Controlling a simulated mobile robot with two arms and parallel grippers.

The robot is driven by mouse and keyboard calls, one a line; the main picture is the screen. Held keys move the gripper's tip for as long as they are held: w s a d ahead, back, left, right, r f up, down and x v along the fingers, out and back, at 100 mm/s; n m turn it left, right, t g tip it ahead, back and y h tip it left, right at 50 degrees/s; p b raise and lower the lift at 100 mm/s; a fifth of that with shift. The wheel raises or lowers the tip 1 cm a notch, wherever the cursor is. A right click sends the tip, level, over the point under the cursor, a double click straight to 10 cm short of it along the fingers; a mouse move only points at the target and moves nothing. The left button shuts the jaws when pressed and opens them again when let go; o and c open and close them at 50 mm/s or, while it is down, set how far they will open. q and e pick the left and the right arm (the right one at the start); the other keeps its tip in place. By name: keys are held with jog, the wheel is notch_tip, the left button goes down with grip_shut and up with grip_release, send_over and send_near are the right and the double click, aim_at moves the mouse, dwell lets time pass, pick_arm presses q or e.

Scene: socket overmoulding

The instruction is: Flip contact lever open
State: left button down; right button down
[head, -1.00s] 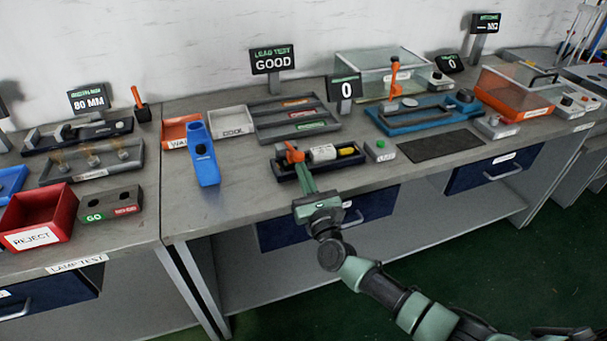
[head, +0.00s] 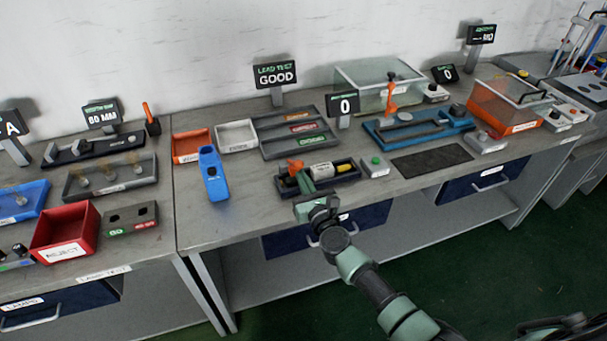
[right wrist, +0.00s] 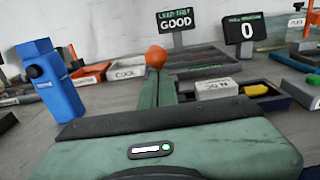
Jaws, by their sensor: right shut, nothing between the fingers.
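The orange contact lever (head: 295,166) stands at the left end of a dark test fixture (head: 347,179). In the right wrist view the lever's round orange knob (right wrist: 156,57) shows just beyond the tips of the shut fingers (right wrist: 157,80). Whether they touch is unclear, and the lever's lower part is hidden. My left gripper is not in view.
A blue upright device (head: 213,175) stands left of the fixture. A small box with a green button (head: 376,162) is close on its right. A display (head: 275,75) behind reads LEAD TEST GOOD. Bench space between the blue device and fixture is clear.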

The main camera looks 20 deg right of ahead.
aim_at(299, 161)
jog(key=w+r+p, duration=0.1)
jog(key=r, duration=0.1)
jog(key=w+r+p, duration=0.1)
jog(key=r, duration=0.1)
jog(key=w+r+p, duration=0.1)
jog(key=shift+w+r, duration=0.1)
jog(key=shift+r, duration=0.3)
jog(key=w+r, duration=0.1)
jog(key=w, duration=0.2)
jog(key=w+r+p, duration=0.1)
jog(key=shift+w+a+r, duration=0.1)
jog(key=shift+w+r, duration=0.05)
jog(key=shift+r, duration=0.2)
jog(key=shift+w+r+b, duration=0.2)
jog(key=shift+w+r, duration=0.2)
jog(key=shift+w, duration=0.3)
jog(key=shift+w+r+b, duration=0.2)
jog(key=shift+w+r, duration=0.2)
jog(key=shift+w, duration=0.3)
